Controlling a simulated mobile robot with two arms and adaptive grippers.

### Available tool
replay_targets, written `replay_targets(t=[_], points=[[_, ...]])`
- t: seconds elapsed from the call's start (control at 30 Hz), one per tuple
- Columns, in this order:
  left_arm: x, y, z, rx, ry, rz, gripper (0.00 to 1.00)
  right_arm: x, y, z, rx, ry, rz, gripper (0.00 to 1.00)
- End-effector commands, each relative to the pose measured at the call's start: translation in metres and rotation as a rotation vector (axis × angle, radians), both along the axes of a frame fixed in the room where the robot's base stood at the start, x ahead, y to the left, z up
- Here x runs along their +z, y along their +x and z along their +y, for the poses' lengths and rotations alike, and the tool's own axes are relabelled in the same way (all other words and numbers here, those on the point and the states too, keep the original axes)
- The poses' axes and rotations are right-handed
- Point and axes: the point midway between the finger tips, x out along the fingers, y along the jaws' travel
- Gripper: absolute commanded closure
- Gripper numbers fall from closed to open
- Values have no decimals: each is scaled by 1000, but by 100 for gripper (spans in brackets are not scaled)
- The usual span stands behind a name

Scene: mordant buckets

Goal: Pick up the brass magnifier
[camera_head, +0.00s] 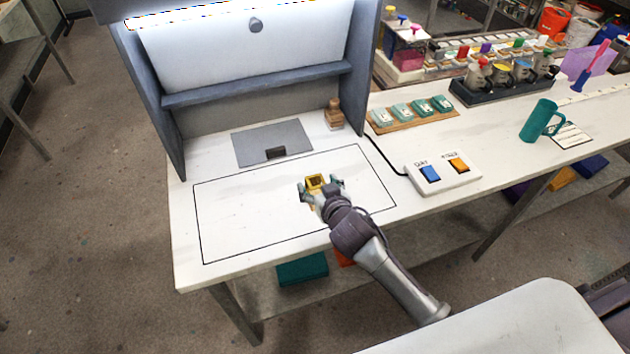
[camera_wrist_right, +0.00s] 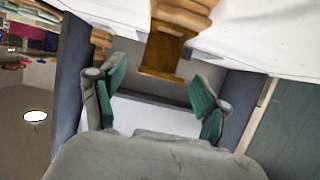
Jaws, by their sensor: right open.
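The brass magnifier (camera_head: 315,181) is a small yellow-brass, box-like piece standing on the white worktop, inside the black outlined rectangle. My right gripper (camera_head: 321,187) is at it, with one finger on each side. In the right wrist view the magnifier (camera_wrist_right: 163,55) shows large at the top middle, its upper part cut off by the frame. The teal-padded fingers of the right gripper (camera_wrist_right: 160,100) are wide apart there, with clear gaps to the brass. The gripper hides the magnifier's near lower part in the head view. My left gripper does not show.
A wooden stamp-like piece (camera_head: 334,114) stands at the back, near the booth's right wall. A grey plate (camera_head: 272,143) lies behind the outline. A switch box (camera_head: 444,174) with blue and orange switches sits to the right. The outlined area's left part is clear.

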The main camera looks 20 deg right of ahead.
Motion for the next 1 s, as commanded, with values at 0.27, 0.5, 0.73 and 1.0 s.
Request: replay_targets(t=[0.27, 0.5, 0.73, 1.0], points=[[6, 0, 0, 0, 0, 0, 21, -9, 22, 0, 0, -1, -1, 25], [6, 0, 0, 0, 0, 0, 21, -9, 22, 1, 0, -1, 0, 35], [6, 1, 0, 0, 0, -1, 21, -9, 21, 1, 0, -1, 0, 73], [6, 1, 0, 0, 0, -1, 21, -9, 21, 1, 0, -1, -1, 96]])
